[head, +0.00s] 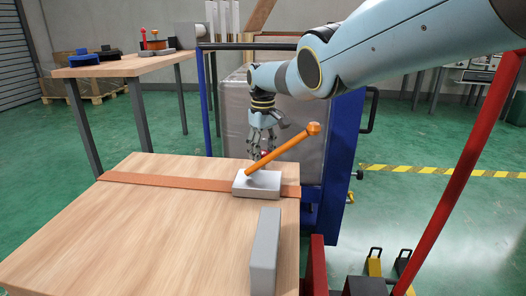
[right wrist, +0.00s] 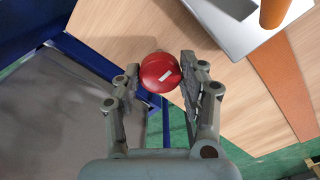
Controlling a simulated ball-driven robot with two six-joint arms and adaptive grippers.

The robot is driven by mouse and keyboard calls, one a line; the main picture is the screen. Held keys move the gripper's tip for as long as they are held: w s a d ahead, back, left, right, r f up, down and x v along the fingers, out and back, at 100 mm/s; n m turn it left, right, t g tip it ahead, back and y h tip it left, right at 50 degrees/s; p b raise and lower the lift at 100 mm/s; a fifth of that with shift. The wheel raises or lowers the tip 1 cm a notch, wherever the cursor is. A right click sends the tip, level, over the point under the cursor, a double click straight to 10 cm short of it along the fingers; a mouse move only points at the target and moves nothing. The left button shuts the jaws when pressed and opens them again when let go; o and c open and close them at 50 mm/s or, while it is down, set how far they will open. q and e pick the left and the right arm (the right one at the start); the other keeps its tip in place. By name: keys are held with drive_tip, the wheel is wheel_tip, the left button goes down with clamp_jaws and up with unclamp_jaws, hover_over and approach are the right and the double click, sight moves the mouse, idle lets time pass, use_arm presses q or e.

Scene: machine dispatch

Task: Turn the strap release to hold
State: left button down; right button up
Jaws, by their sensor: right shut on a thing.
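A round red knob (right wrist: 160,72) with a short white mark sits between the two fingertips of my right gripper (right wrist: 161,76) in the right wrist view. The gripper is shut on it. In the head view my right gripper (head: 262,150) points down at the table's far edge, behind the grey metal block (head: 257,188); only a speck of red shows there. An orange lever (head: 285,149) rises from this block, tilted up to the right. An orange strap (head: 170,182) runs across the wooden table (head: 130,235) to the block. My left gripper is not in view.
A grey upright plate (head: 265,252) stands near the table's right edge. A blue-framed trolley (head: 343,160) with a grey load (head: 310,140) is behind the table. A red slanted post (head: 460,175) stands at the right. The table's left and front are clear.

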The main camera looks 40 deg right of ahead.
sight(263, 152)
idle(0.4)
drive_tip(key=o, duration=1)
drive_tip(key=shift+o, duration=0.8)
wheel_tip(263, 152, up, 12)
